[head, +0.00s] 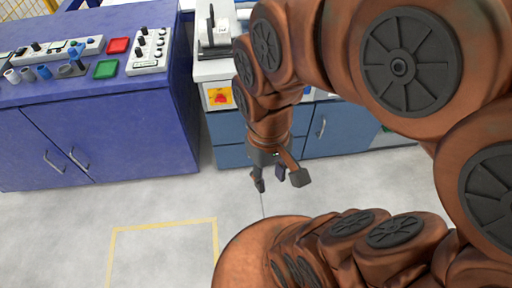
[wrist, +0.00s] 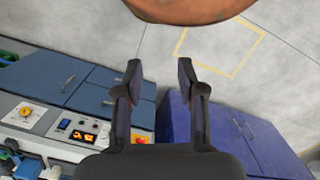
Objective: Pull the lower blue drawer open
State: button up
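The lower blue drawer (head: 232,157) is in the front of the workstation, under the upper blue drawer (head: 227,127). Both look shut. My arm hides the right part of both fronts in the head view. My gripper (head: 279,181) points down in front of the drawers, near the floor. It also shows in the wrist view (wrist: 160,72), its two fingers wide apart with nothing between them.
A blue door (head: 335,127) with a handle is right of the drawers. A purple cabinet (head: 100,135) with two handles stands to the left, bearing a red pad, a green pad and several small parts. The floor in front, with a yellow outline (head: 165,225), is clear.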

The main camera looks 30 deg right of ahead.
jog(key=w+d+f+n+t+h+b, duration=0.15)
jog(key=w+d+f+t+b, duration=0.35)
jog(key=w+f, duration=0.7)
jog(key=w+d+f+n+b, duration=0.25)
jog(key=w+f+b, duration=0.55)
jog(key=w+f, duration=0.4)
jog(key=w+d+f+n+t+b, duration=0.2)
jog(key=w+d+f+t+b, duration=0.3)
jog(key=w+f, duration=0.7)
jog(key=w+d+f+n+t+h+b, duration=0.1)
jog(key=w+d+f+n+b, duration=0.15)
jog(key=f+b, duration=0.55)
jog(key=w+d+f+n+t+h+b, duration=0.1)
jog(key=w+d+f+b, duration=0.25)
jog(key=f, duration=0.95)
jog(key=s+d+f+n+t+h+b, duration=0.1)
jog(key=d+f+n+t+b, duration=0.15)
jog(key=f+b, duration=0.4)
jog(key=s+d+f+n+t+h+b, duration=0.1)
jog(key=d+f+b, duration=0.2)
jog(key=f, duration=0.7)
jog(key=shift+b+x, duration=1.5)
jog(key=shift+x, duration=2.2)
jog(key=shift+c, duration=0.2)
jog(key=shift+d, duration=0.1)
grip_shut()
